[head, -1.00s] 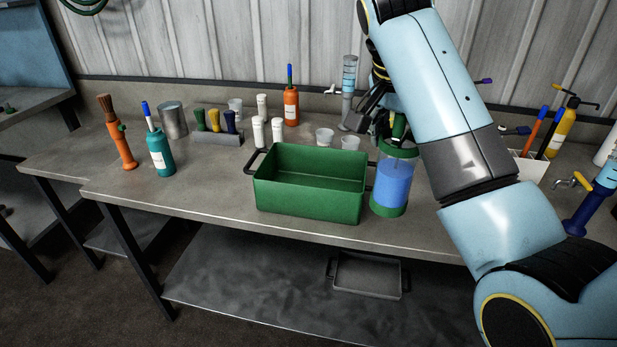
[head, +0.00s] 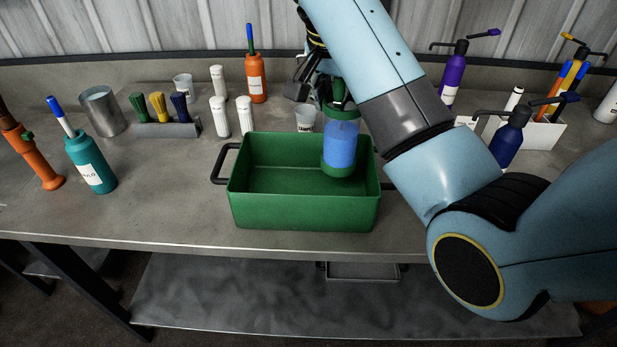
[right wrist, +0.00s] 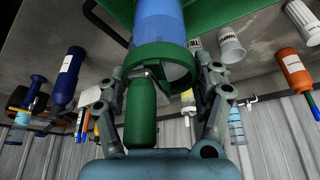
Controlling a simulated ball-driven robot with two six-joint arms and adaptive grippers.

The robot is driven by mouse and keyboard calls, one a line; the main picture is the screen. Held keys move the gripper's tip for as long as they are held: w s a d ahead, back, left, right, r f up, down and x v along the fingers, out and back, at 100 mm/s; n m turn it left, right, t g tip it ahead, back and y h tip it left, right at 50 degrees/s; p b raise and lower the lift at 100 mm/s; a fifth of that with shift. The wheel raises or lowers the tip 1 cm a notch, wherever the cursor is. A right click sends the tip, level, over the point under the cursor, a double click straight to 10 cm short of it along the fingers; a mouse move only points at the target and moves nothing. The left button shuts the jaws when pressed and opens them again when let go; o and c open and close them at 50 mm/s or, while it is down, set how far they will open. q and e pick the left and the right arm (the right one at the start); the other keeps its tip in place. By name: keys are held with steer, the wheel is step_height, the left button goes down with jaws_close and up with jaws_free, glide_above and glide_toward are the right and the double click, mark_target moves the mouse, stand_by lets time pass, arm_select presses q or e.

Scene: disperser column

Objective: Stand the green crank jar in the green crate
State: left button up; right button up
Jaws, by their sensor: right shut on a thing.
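The green crank jar (head: 340,146), a clear cylinder with blue contents and green top and base, is upright over the right part of the green crate (head: 300,212). Its base overlaps the crate's interior; I cannot tell whether it touches the floor. My right gripper (head: 318,88) is at the jar's top, partly hidden by my arm. In the right wrist view my right gripper (right wrist: 160,82) is shut on the jar (right wrist: 158,30) around its green top, with a green handle between the fingers. The green crate (right wrist: 222,18) also shows there. My left gripper is not in view.
White cups (head: 306,118) and white bottles (head: 219,118) stand behind the crate. An orange bottle (head: 256,80) stands farther back. A teal bottle (head: 90,165) is at left.

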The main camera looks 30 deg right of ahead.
mark_target(340, 144)
step_height(340, 144, down, 5)
steer(key=shift+r+p, duration=0.15)
steer(key=shift+p, duration=0.15)
step_height(340, 144, down, 4)
steer(key=shift+f, duration=0.15)
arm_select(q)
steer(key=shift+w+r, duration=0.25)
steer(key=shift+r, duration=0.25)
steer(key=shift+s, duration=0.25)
arm_select(e)
steer(key=o, duration=1.7)
steer(key=shift+f, duration=0.15)
steer(key=shift+o, duration=0.2)
